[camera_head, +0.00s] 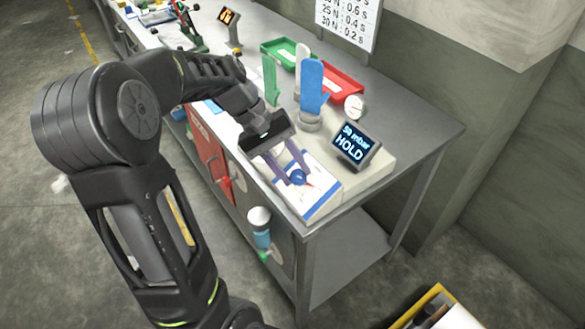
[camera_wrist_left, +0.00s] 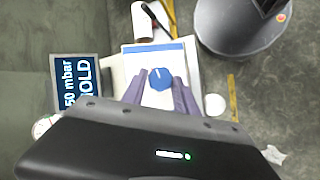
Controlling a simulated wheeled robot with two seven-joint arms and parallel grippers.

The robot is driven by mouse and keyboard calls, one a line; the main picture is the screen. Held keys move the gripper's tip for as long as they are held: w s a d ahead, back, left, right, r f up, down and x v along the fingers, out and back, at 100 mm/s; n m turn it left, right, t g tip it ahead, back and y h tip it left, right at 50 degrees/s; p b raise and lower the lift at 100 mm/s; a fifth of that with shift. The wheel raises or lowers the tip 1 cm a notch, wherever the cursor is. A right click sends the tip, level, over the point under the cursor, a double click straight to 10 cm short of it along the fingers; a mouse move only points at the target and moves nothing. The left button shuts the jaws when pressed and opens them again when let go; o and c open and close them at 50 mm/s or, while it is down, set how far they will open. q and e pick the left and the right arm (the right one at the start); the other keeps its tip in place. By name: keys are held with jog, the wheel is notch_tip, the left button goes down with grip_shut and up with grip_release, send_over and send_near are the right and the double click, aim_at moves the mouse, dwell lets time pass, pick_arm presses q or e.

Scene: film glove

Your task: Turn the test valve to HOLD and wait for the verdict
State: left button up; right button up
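The blue valve knob (camera_head: 299,177) sits on a white, blue-edged panel at the front of the bench. My left gripper (camera_head: 298,178) reaches down over it, with one finger on each side of the knob. In the left wrist view the knob (camera_wrist_left: 160,78) shows a pale pointer line between the fingertips (camera_wrist_left: 160,80). I cannot tell whether the fingers press on it. The display (camera_head: 355,146) reads "50 mbar HOLD". A blue glove (camera_head: 313,86) stands upright on a grey mount behind the knob. My right gripper is not in view.
A green tray (camera_head: 286,52) and a red tray (camera_head: 342,82) lie behind the gloves. A round gauge (camera_head: 354,106) stands beside the display. A bottle (camera_head: 260,227) hangs at the bench front. The bench's right end (camera_head: 425,122) is clear.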

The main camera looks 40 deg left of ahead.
pick_arm(q)
jog(key=o, duration=0.4)
jog(key=shift+c, duration=0.2)
jog(key=shift+s+a+r, duration=0.1)
jog(key=shift+a+r, duration=0.25)
jog(key=shift+r, duration=0.15)
jog(key=p+v, duration=0.1)
jog(key=v, duration=0.5)
jog(key=shift+r, duration=0.25)
jog(key=shift+a, duration=0.1)
jog(key=shift+s, duration=0.1)
